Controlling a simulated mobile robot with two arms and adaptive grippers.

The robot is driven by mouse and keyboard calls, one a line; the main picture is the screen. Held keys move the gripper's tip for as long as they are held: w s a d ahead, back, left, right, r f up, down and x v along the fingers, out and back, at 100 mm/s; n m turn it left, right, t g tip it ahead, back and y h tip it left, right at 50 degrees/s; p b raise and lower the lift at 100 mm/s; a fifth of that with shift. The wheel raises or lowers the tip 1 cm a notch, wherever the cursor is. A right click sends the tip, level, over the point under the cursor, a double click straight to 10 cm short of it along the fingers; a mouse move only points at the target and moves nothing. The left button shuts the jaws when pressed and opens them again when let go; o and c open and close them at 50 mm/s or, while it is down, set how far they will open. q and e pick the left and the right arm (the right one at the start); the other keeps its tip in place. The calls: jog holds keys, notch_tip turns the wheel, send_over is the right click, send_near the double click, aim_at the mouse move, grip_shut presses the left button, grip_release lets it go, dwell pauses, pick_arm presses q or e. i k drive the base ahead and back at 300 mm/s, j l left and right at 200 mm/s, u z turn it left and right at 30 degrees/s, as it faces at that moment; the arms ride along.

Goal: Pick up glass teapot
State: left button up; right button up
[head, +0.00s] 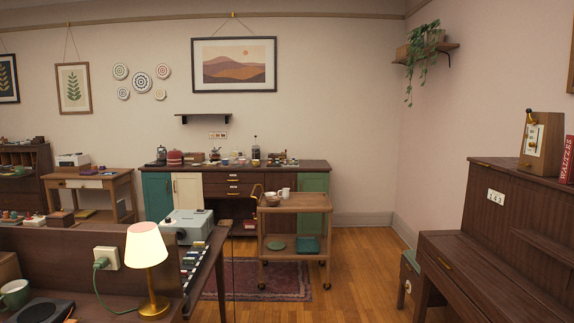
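No glass teapot can be made out for certain. A small dark, partly see-through pot (161,154) stands at the left end of the long sideboard (300,165) by the far wall, beside a red rounded pot or cosy (175,158). It is too small to tell whether it is the glass teapot. A tall dark-topped vessel (255,148) stands further right on the same sideboard. Neither of my grippers is in view.
A wheeled wooden cart (313,202) with bowls and a white cup stands before the sideboard. A desk with a lit lamp (147,258) fills the near left. An upright piano (500,230) stands at right. Wooden floor (362,270) is clear between cart and piano.

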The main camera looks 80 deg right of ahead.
aim_at(214, 155)
jog(key=z, duration=2.2)
